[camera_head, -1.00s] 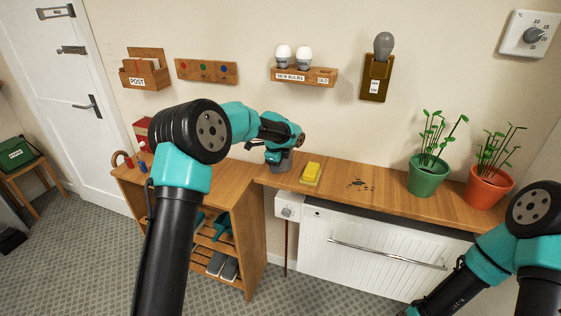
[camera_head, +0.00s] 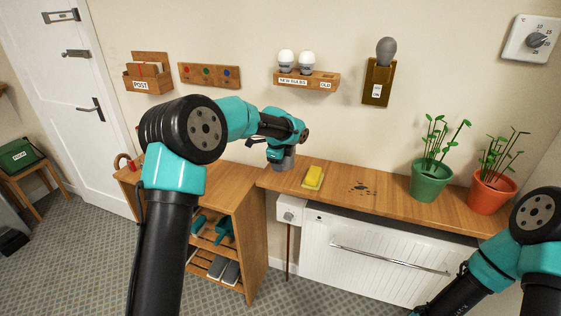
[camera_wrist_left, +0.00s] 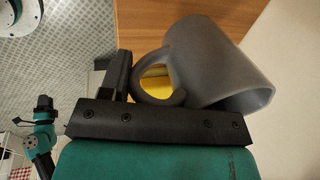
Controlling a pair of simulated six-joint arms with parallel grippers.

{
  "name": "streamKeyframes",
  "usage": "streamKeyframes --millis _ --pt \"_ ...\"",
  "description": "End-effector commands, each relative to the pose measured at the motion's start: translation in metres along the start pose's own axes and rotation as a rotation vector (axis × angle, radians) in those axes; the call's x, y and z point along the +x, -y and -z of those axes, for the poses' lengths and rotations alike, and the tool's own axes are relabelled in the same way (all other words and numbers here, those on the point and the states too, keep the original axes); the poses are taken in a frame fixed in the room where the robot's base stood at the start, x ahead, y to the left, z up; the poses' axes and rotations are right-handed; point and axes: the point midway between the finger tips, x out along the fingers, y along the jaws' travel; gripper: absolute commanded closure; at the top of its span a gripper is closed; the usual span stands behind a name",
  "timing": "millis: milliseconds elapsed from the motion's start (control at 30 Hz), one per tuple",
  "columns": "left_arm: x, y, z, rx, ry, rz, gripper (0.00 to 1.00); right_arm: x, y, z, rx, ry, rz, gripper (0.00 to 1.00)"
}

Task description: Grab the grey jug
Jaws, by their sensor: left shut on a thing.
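The grey jug (camera_head: 283,163) is at my left gripper (camera_head: 282,152), by the wooden shelf left of the yellow sponge. In the left wrist view the jug (camera_wrist_left: 215,60) is large and lies across the picture, its loop handle (camera_wrist_left: 150,92) toward the fingers. My left gripper (camera_wrist_left: 128,85) is shut on the jug at its handle side. One black finger shows beside the handle; the other finger is hidden. In the head view the gripper covers much of the jug. My right arm shows at lower right, but its gripper is out of view.
The yellow sponge (camera_head: 313,177) lies on the wooden shelf (camera_head: 390,200). Dark crumbs (camera_head: 363,188) lie right of it, then a green pot (camera_head: 430,180) and an orange pot (camera_head: 490,190) with plants. A bulb rack (camera_head: 307,79) hangs above. The white radiator (camera_head: 375,260) is below.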

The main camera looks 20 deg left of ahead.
Motion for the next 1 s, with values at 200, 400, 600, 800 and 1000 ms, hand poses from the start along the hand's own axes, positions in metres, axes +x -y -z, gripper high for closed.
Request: streamKeyframes --millis 200,400,600,800,1000 --pt "-0.010 -0.020 0.009 0.003 0.000 0.002 0.85 0.000 0.000 0.000 0.000 0.000 0.000 0.57" --pt "-0.017 -0.040 0.017 0.002 0.000 0.002 0.85 0.000 0.000 0.000 0.000 0.000 0.000 0.57" --pt "-0.025 -0.059 0.025 0.002 -0.001 0.003 0.85 0.000 0.000 0.000 0.000 0.000 0.000 0.57" --pt "-0.032 -0.078 0.032 0.001 -0.001 0.002 0.85 0.000 0.000 0.000 0.000 0.000 0.000 0.57" --pt "-0.040 -0.095 0.040 0.002 -0.001 0.002 0.85 0.000 0.000 0.000 0.000 0.000 0.000 0.57"
